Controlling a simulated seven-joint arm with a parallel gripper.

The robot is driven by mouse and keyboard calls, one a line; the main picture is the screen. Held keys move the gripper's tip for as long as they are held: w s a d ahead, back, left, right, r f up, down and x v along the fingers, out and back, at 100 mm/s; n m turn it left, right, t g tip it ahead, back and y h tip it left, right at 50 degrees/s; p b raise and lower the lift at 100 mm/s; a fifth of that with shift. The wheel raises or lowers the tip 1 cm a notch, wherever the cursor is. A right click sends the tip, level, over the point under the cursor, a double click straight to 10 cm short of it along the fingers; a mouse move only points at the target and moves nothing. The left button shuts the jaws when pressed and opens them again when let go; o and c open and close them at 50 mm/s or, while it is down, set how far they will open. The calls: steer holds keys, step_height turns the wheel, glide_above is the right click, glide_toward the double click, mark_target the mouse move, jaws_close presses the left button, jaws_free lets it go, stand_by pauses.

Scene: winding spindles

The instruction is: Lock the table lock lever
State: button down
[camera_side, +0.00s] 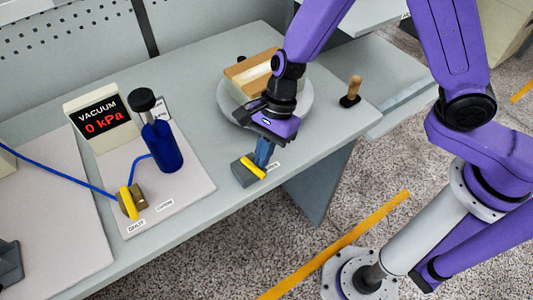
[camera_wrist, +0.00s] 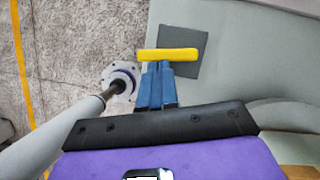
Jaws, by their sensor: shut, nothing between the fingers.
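The table lock lever is a yellow bar (camera_side: 252,168) on a dark grey block (camera_side: 240,172) near the table's front edge, with a small label beside it. In the wrist view the yellow bar (camera_wrist: 167,54) lies crosswise over its grey block (camera_wrist: 192,68). My gripper (camera_side: 262,163) points down at the lever, its blue fingers together and empty. In the wrist view my gripper's fingertips (camera_wrist: 156,67) end right at the bar's near side, left of its middle. I cannot tell whether they touch it. The fingers partly hide the lever's far end in the side view.
A round grey turntable (camera_side: 298,112) carries a wood-sided block (camera_side: 252,74) behind my gripper. A wooden-handled peg (camera_side: 351,92) stands to the right. To the left are a blue bottle (camera_side: 162,147), a brass valve with yellow handle (camera_side: 128,203) and a vacuum display (camera_side: 100,118) reading 0 kPa.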

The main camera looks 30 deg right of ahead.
steer(key=s+v, duration=0.1)
steer(key=v, duration=0.9)
steer(key=shift+w, duration=0.25)
